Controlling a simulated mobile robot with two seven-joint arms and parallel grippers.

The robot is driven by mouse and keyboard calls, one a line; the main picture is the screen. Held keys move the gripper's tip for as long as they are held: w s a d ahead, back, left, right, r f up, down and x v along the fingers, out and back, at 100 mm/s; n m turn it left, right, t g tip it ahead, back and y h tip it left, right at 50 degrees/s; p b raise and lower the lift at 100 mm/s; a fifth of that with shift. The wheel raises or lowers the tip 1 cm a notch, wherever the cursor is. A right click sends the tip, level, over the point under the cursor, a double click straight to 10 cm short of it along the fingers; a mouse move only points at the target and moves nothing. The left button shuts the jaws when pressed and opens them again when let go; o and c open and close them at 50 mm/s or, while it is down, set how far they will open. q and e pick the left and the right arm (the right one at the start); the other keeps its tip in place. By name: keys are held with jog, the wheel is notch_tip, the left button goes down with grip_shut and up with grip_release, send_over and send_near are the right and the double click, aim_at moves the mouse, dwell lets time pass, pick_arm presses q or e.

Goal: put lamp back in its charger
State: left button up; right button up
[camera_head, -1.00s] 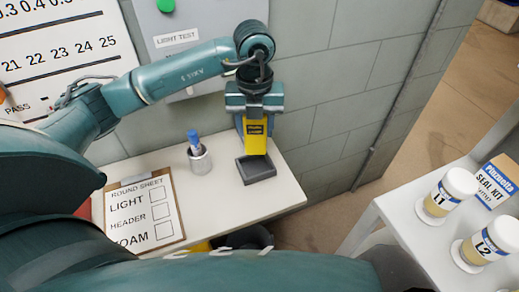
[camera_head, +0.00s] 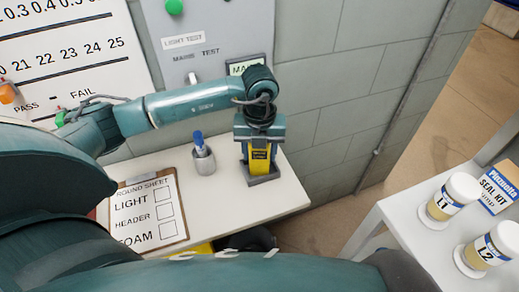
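The lamp (camera_head: 260,156) is a yellow block with a dark label, upright on the white table by the wall. My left gripper (camera_head: 259,134) comes down over its top from above and is shut on it. The lamp's upper part is hidden by the gripper. The charger (camera_head: 264,180) is a dark grey tray at the table's right end. The lamp's lower end is at the charger, within its outline. I cannot tell whether it is fully seated. My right gripper is not in view.
A grey cup with a blue marker (camera_head: 203,159) stands left of the charger. A clipboard (camera_head: 149,213) lies further left. A light test panel (camera_head: 195,45) is on the wall behind. A grey side table (camera_head: 405,225) with labelled jars and a seal kit box stands right.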

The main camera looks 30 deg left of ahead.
pick_arm(q)
jog(key=o, duration=0.4)
jog(key=shift+c, duration=0.2)
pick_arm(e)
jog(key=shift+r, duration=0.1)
pick_arm(q)
jog(key=shift+r, duration=0.55)
notch_tip(320, 180, up, 10)
jog(key=shift+r+b, duration=0.25)
jog(key=shift+b, duration=0.15)
jog(key=shift+r, duration=0.4)
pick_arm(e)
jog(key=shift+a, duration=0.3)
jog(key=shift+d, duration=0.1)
